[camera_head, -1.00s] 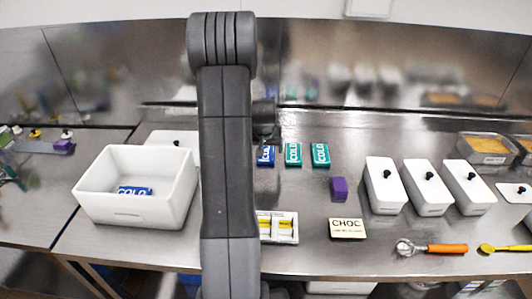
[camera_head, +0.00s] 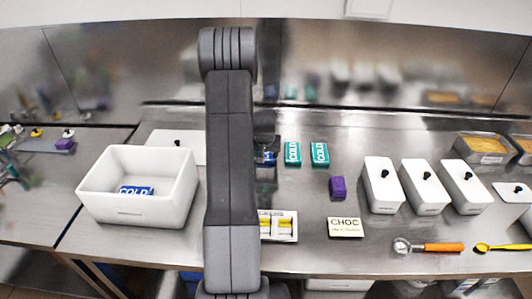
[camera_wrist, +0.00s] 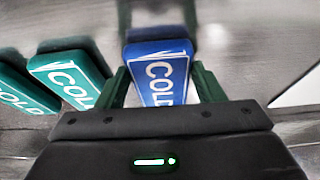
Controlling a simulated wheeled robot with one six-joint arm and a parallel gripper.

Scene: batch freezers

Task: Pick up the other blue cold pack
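The blue cold pack (camera_wrist: 160,75) lies between the two green fingers of my gripper (camera_wrist: 161,72) in the wrist view, its lettering facing the camera. The fingers straddle it, and narrow gaps show beside the pack's near part; contact at the fingertips is hard to tell. In the head view the same pack (camera_head: 265,156) is mostly hidden by my gripper and arm, at the left end of the row of packs. Another blue cold pack (camera_head: 136,191) lies inside the white bin (camera_head: 135,212) at the left.
Two teal cold packs (camera_head: 292,153) (camera_head: 319,154) lie just right of my gripper. A purple block (camera_head: 337,187), a CHOC sign (camera_head: 345,227) and a tray with yellow items (camera_head: 279,238) sit nearer the front. White lidded containers (camera_head: 382,187) stand to the right.

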